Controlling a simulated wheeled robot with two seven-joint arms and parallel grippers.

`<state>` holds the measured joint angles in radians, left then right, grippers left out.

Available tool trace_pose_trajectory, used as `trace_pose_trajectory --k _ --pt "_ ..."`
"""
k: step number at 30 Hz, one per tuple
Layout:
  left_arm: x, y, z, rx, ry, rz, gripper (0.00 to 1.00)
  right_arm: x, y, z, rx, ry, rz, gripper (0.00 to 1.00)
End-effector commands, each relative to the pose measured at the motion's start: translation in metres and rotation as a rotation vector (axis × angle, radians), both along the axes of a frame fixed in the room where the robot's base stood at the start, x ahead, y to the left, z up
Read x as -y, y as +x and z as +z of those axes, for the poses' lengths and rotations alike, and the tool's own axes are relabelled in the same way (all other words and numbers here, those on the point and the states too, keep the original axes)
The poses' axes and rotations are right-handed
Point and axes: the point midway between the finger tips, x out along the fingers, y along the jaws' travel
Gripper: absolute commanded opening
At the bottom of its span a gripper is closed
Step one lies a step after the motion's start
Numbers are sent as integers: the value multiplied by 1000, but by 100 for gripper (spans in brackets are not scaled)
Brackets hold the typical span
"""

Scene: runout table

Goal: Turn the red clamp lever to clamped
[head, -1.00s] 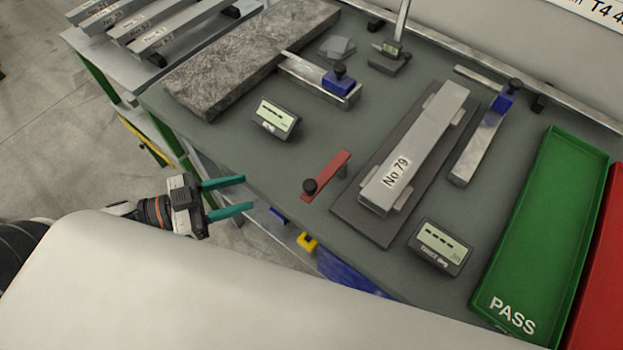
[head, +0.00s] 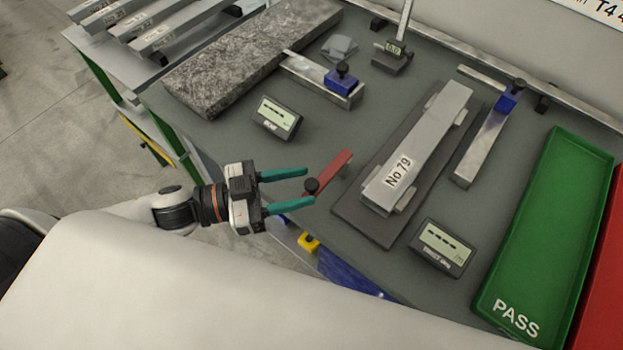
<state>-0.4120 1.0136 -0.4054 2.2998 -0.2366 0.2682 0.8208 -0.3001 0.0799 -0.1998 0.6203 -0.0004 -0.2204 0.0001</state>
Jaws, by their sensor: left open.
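The red clamp lever (head: 334,172) is a flat red bar with a black knob (head: 311,186) at its near left end. It lies on the grey table to the left of the dark fixture plate, pointing away and to the right. My left gripper (head: 309,186) is open, with its two teal fingers on either side of the black knob in the picture. I cannot tell whether a finger touches the knob. The bar marked No 79 (head: 430,145) rests on the dark fixture plate (head: 351,221). My right gripper is not in view.
Two small display boxes (head: 277,117) (head: 441,247) stand on the table (head: 225,140). A granite slab (head: 235,60) lies at the back left. A green PASS tray (head: 550,220) and a red tray (head: 598,290) are at the right. Steel gauges with blue blocks (head: 343,82) lie nearby.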

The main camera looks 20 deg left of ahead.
Motion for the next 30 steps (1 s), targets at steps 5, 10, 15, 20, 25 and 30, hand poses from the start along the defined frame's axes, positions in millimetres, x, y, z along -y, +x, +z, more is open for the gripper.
trace_pose_trajectory --k 5,10,15,20,25,30 --pt "16 11 2 2 -2 1 44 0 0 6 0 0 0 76" --pt "24 15 1 1 -1 0 44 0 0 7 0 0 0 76" --pt "26 16 0 1 1 0 44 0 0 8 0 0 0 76" --pt "26 16 0 -1 1 0 44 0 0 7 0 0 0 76" --pt "26 16 0 0 0 0 19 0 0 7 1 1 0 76" --pt "26 16 0 0 0 0 0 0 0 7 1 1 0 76"
